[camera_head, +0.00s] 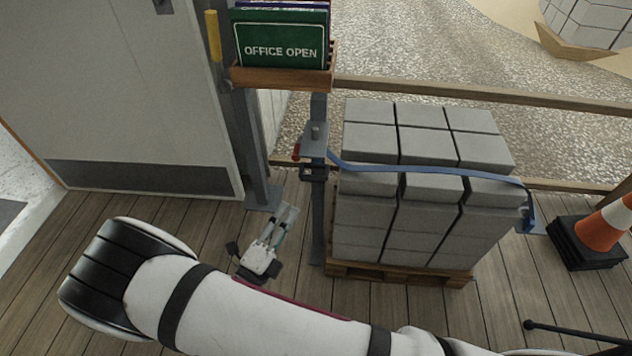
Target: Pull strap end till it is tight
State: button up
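A blue strap (430,170) runs from a grey buckle-like fitting (315,140) on a grey post across the front of a stack of grey blocks (370,215). It bows slightly, and its right part bends down at a small plate (537,226) beside the stack. A small red tab (296,152) sticks out at the left of the fitting; I cannot tell whether it is the strap end. My gripper (285,217) is low, left of the post, below the fitting and apart from the strap. Its fingers point up in the picture. Their gap is too small to judge.
The blocks stand on a wooden pallet (400,275). A sign holder (280,78) with an "OFFICE OPEN" sign sits above the fitting. A door (130,90) is left, a traffic cone (603,228) right. Wooden rails run behind. Plank floor is clear before the pallet.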

aim_at(313, 179)
jog(key=b+x, duration=0.3)
jog(key=x, duration=0.9)
jog(key=shift+w+d+r, duration=0.1)
jog(key=shift+w, duration=0.1)
grip_shut()
